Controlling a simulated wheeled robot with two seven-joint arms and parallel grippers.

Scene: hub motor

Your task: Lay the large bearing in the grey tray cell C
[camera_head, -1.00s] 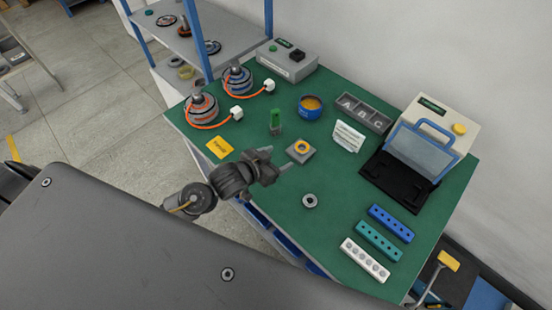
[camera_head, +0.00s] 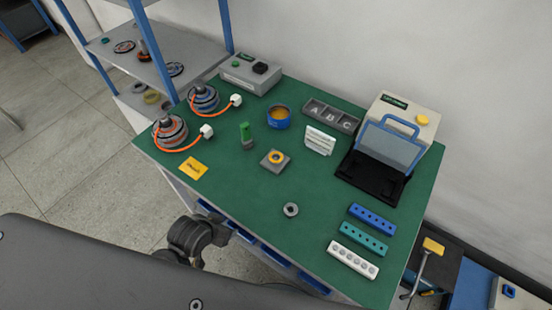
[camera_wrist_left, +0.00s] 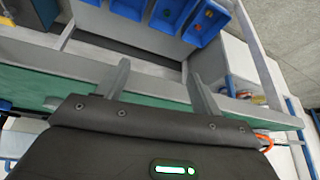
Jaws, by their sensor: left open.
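A grey ring (camera_head: 290,210), which looks like the large bearing, lies flat on the green table toward its front edge. The grey tray (camera_head: 331,115) with cells marked A, B and C stands at the back of the table; cell C (camera_head: 349,123) is the rightmost and looks empty. My left gripper (camera_head: 226,234) is off the front edge of the table, left of the ring and apart from it. In the left wrist view its two fingers (camera_wrist_left: 158,76) are spread with nothing between them, facing the table edge and blue bins. My right gripper is not in view.
A block with a yellow ring (camera_head: 275,160) lies behind the bearing. A press (camera_head: 390,145) and hole strips (camera_head: 363,236) are at right. Two wired motors (camera_head: 170,132) are at left.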

